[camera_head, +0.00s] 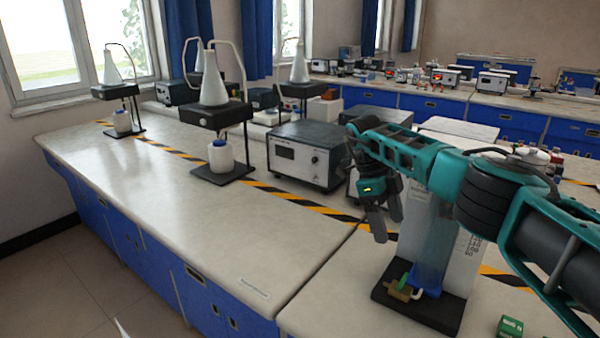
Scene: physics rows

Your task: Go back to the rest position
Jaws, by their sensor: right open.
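My right gripper (379,224) is above the near bench, its arm coming in from the right edge. Its dark fingers point down and are apart, with nothing seen between them. It hangs just left of a clear upright apparatus with a printed scale and blue lower part (432,252), on a black base (418,306). The arm hides part of this apparatus; whether the gripper touches it I cannot tell.
A grey instrument box (304,155) stands behind yellow-black tape (300,203). Flask stands (216,115) line the bench's back. A small green box (510,326) lies at the lower right. The left bench top (190,225) is clear in front of the tape.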

